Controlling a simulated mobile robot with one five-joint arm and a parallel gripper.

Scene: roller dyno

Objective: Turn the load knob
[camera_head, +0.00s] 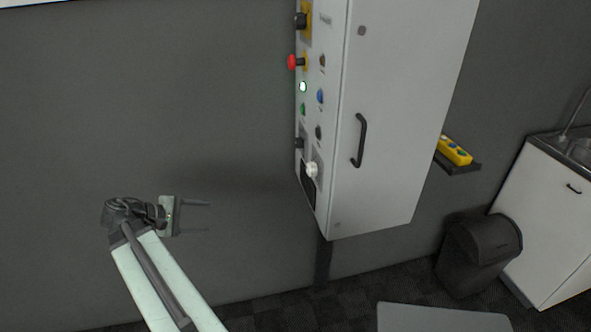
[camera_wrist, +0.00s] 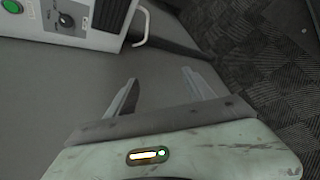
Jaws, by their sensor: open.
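The control cabinet (camera_head: 390,130) hangs on the grey wall with its controls on the narrow left face. Low on that face is a white knob (camera_head: 312,169). A dark knob (camera_head: 299,143) sits just above it. The wrist view shows a black knob (camera_wrist: 66,20) on a grey dial plate at the top left. I cannot read the labels, so which one is the load knob is unclear. My gripper (camera_head: 208,216) is open and empty, left of the cabinet and lower than the knobs. Its two fingers (camera_wrist: 160,76) are spread, touching nothing.
The cabinet's door has a black handle (camera_head: 359,140). A yellow pendant (camera_head: 454,150), a dark bin (camera_head: 478,252) and a white sink cabinet (camera_head: 548,215) stand to the right. Space around my gripper is clear.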

